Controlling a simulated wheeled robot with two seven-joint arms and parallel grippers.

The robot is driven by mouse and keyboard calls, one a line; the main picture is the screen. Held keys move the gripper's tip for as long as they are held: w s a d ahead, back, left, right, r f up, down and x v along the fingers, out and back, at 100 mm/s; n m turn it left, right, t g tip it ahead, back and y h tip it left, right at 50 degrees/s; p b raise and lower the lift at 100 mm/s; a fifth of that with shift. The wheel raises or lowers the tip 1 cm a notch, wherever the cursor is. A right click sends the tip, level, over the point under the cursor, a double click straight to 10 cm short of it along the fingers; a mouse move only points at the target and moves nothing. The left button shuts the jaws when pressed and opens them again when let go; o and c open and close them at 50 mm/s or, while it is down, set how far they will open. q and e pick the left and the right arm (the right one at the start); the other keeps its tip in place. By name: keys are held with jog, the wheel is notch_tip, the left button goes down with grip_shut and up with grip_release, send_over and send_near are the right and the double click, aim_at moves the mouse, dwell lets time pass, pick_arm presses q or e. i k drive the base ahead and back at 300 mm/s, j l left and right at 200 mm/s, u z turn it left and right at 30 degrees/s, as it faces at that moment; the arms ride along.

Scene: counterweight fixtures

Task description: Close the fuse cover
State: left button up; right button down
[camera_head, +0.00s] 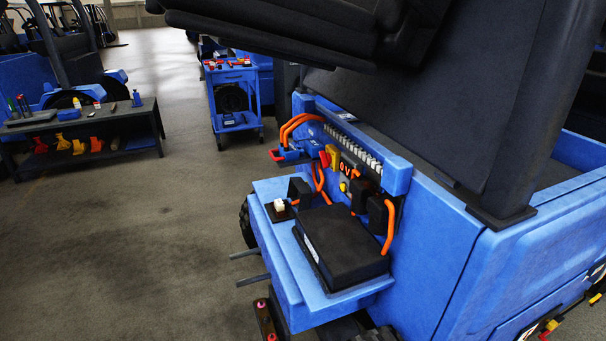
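A row of pale fuse-like blocks (352,147) is exposed along the top of the open compartment in the blue vehicle. Orange cables (389,228), a yellow part (332,157) and dark blocks (360,190) sit below it. A flat black box-like piece (340,248) lies on the blue ledge (268,189) in front of the compartment. I cannot tell whether this piece or another part is the fuse cover. Neither of my grippers can be made out in the head view.
A large dark raised panel (430,100) overhangs the compartment from above and right. A blue tool cart (238,122) stands behind, and a dark bench (90,128) with tools and coloured parts is at left. The floor (150,235) left of the vehicle is clear.

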aim_at(298, 188)
jog(key=i+j+z, duration=0.1)
jog(key=j, duration=0.25)
jog(key=i+j+z, duration=0.25)
jog(key=i+j, duration=0.15)
jog(key=j, duration=0.3)
jog(key=i+j+z, duration=0.1)
jog(key=j, duration=0.3)
jog(key=i+j+z, duration=0.15)
jog(key=j, duration=0.25)
jog(key=i+j+z, duration=0.1)
jog(key=j, duration=0.3)
jog(key=i+j+z, duration=0.1)
jog(key=j, duration=0.3)
